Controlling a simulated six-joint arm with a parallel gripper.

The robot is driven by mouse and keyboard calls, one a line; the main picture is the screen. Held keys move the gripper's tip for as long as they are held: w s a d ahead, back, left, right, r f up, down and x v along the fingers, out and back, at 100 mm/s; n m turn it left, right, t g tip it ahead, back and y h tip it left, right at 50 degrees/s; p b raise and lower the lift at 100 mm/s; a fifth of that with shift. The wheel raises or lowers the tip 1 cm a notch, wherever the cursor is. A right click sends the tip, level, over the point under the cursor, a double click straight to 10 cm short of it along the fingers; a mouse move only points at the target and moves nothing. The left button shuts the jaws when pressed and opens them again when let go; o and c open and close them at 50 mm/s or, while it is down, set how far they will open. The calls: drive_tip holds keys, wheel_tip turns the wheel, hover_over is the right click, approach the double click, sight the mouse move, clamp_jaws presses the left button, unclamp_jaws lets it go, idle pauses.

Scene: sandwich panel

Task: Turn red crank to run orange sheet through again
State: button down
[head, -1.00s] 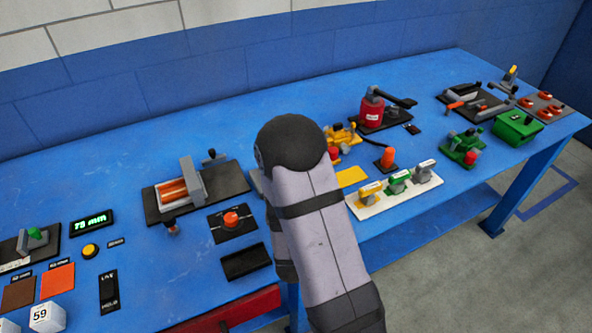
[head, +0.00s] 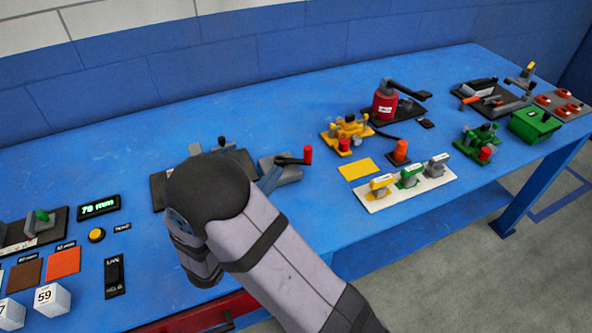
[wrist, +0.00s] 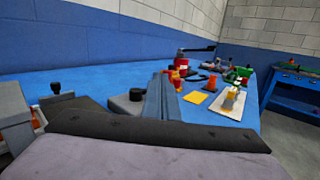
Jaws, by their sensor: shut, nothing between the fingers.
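The red crank knob (head: 307,155) stands upright at the end of a dark arm, beside a grey block (head: 285,173); it also shows in the wrist view (wrist: 175,76). My gripper (head: 273,174) is shut and empty, its blue-grey fingers just left of the crank arm. In the wrist view its fingers (wrist: 159,82) overlap the crank; I cannot tell whether they touch it. An orange square sheet (head: 63,262) lies flat at the left. My arm hides most of the roller machine (head: 158,188) in the head view.
A brown square (head: 25,272), white cubes (head: 52,298), a lit display (head: 98,207) and a yellow button (head: 97,235) are at the left. At the right are a yellow sheet (head: 357,168), a white switch strip (head: 405,188) and a red canister (head: 384,103). Blue table stays clear behind.

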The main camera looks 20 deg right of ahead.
drive_tip(key=g, duration=0.2)
approach(309, 150)
drive_tip(key=shift+m, duration=0.4)
drive_tip(key=d, duration=0.1)
drive_tip(key=w+d+f+p, duration=0.2)
drive_tip(key=shift+w+d, duration=0.25)
drive_tip(key=shift+d, duration=0.05)
idle(0.4)
drive_tip(key=shift+d, duration=0.15)
idle(0.4)
drive_tip(key=shift+x, duration=0.8)
drive_tip(key=shift+b+x, duration=0.5)
drive_tip(key=shift+x, duration=0.75)
drive_tip(key=shift+w+d+b, duration=0.6)
drive_tip(key=shift+w+d, duration=0.35)
drive_tip(key=shift+w, duration=0.25)
drive_tip(key=shift+w+d+b, duration=0.25)
drive_tip(key=shift+w+b, duration=0.4)
drive_tip(key=shift+w, duration=0.45)
drive_tip(key=shift+w+r+n+t, duration=0.1)
drive_tip(key=shift+w+n+t, duration=0.1)
drive_tip(key=shift+n+t, duration=0.15)
